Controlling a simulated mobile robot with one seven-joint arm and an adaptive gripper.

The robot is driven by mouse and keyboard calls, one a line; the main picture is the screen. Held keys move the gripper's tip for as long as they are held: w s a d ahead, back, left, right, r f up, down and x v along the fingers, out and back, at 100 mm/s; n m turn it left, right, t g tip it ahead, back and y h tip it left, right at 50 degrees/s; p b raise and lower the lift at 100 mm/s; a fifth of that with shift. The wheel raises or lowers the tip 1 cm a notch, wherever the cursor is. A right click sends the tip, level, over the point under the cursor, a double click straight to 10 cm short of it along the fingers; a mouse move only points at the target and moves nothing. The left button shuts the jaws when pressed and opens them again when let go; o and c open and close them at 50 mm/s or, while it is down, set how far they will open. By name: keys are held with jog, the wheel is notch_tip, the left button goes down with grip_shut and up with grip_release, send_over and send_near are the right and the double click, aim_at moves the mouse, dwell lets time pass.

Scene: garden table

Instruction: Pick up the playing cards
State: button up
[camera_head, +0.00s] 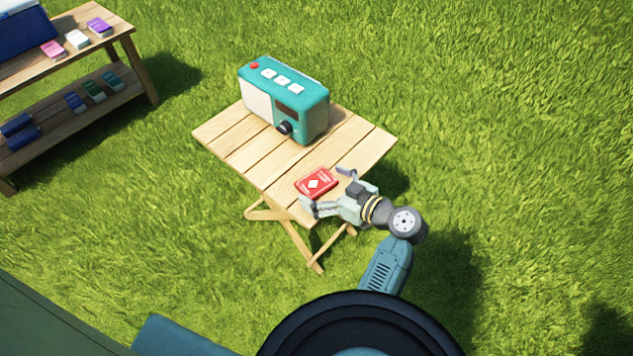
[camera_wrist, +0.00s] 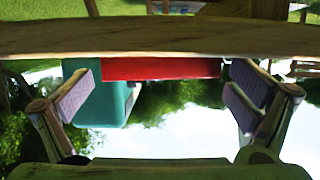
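The playing cards are a red pack (camera_head: 316,183) with a white diamond, lying flat near the front right edge of the small wooden table (camera_head: 247,158). In the wrist view the picture is upside down, and the pack shows as a red strip (camera_wrist: 160,69) against the table edge (camera_wrist: 160,38). My gripper (camera_head: 327,189) is at table height by the near edge. Its fingers are spread wide, one toward each side of the pack. In the wrist view the open gripper (camera_wrist: 158,92) has the pack ahead, between the fingers, with clear gaps at both sides.
A teal radio (camera_head: 284,98) stands on the table behind the pack; it also shows in the wrist view (camera_wrist: 112,103). A wooden two-tier shelf (camera_head: 140,70) with several small packs and a blue box stands at the upper left. Grass surrounds both.

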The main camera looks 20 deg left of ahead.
jog(key=c, duration=1.2)
